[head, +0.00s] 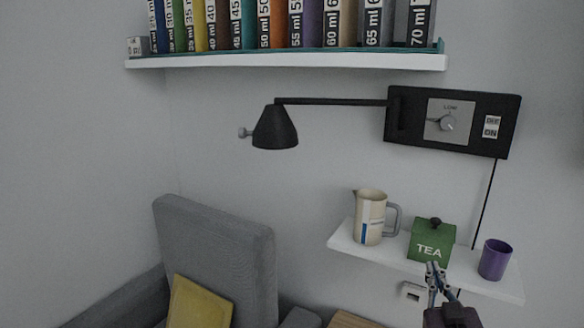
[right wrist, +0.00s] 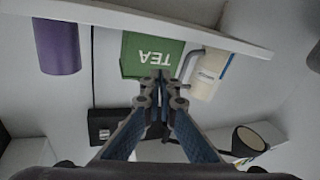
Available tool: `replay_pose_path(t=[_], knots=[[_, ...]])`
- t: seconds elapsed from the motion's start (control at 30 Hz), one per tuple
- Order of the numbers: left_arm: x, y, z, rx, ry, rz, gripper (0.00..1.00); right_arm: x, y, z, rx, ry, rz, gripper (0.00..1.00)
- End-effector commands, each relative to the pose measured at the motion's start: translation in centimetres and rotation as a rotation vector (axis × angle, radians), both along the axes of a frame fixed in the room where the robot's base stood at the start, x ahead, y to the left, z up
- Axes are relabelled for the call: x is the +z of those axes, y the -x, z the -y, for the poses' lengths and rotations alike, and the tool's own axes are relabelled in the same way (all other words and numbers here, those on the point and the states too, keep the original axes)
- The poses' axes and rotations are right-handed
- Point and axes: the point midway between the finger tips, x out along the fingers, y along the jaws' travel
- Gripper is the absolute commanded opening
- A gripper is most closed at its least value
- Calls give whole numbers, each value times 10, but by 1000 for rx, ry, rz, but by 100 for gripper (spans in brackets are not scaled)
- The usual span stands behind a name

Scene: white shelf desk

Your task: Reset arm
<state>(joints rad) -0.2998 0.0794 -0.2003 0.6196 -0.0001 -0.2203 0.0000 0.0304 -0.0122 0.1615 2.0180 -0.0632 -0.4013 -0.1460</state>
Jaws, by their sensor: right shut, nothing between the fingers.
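My right gripper (head: 432,268) comes up from the bottom right in the head view. It is shut and empty, in front of the lower shelf and the green tea box (head: 432,240), overlapping the box's lower edge in the picture. In the right wrist view the right gripper's fingertips (right wrist: 161,75) are together, pointing at the tea box (right wrist: 148,53), which appears upside down. I cannot tell whether they touch it. My left gripper is not in view.
The white lower shelf (head: 345,242) also holds a cream pitcher (head: 370,218) and a purple cup (head: 494,260). A black lamp (head: 274,128) extends from a wall panel (head: 402,138). A grey chair (head: 225,245) with a yellow cushion (head: 198,303) is left.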

Motion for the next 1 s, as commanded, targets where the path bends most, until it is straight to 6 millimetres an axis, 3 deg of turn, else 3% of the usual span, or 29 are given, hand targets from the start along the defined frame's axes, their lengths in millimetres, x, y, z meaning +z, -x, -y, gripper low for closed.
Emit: replay_pose_path(t=[0.03, 0.2, 0.3, 0.4, 0.6, 0.8, 0.83, 1.0], knots=[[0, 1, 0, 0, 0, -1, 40, -32, 14, -11, 22, -12, -103, 0], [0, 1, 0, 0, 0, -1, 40, -128, 78, -46, 82, -64, -451, 0], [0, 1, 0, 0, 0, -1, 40, -177, 130, -66, 109, -92, -657, 0], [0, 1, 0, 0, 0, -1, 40, -212, 183, -82, 130, -113, -838, 0], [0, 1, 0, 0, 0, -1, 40, -250, 273, -102, 152, -138, -1109, 0], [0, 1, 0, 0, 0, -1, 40, -265, 351, -115, 167, -149, -1325, 0], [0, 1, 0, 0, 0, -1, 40, -269, 357, -116, 166, -150, -1346, 0], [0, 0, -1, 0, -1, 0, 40, -311, 343, -117, 165, -151, -1352, 0]])
